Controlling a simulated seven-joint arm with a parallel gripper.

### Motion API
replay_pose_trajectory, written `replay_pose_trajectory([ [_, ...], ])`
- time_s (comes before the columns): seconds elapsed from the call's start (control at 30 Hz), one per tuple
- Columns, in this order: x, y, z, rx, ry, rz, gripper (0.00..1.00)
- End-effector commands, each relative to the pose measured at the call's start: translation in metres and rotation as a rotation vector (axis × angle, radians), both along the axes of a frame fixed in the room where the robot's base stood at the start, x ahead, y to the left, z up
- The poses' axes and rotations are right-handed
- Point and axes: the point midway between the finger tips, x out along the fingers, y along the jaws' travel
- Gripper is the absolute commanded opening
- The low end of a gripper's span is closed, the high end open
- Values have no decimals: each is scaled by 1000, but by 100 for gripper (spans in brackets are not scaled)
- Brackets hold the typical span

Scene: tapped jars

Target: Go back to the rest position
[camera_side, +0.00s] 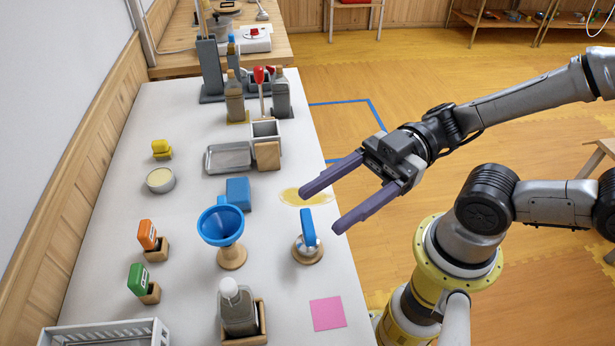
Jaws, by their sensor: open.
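My gripper (318,208) is open and empty. Its two long purple fingers point left and down, over the right edge of the white table (190,225). The fingers are spread well apart, with nothing between them. A silver thing with a blue handle (307,238) stands on a round wooden base just left of the lower finger. In this one view I cannot tell how high the fingers are above the table. A yellowish puddle-like patch (290,197) lies on the table by the upper fingertip.
A blue funnel (221,228) stands on a wooden stand. A blue block (238,192), a metal tray (228,157) and a pink square (327,313) are nearby. A bottle (237,307) stands in a wooden holder in front. Grey bottles (234,100) stand at the back. The floor to the right is mostly open.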

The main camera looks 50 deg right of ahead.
Motion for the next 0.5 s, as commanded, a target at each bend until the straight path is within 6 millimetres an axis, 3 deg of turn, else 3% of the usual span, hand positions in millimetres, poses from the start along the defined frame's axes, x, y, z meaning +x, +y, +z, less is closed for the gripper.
replay_pose_trajectory([
  [0.1,-18,3,8,-126,-23,86,63],
  [0.23,-39,-7,-3,-328,111,140,63],
  [0.5,-47,-66,-31,-711,439,-67,63],
])
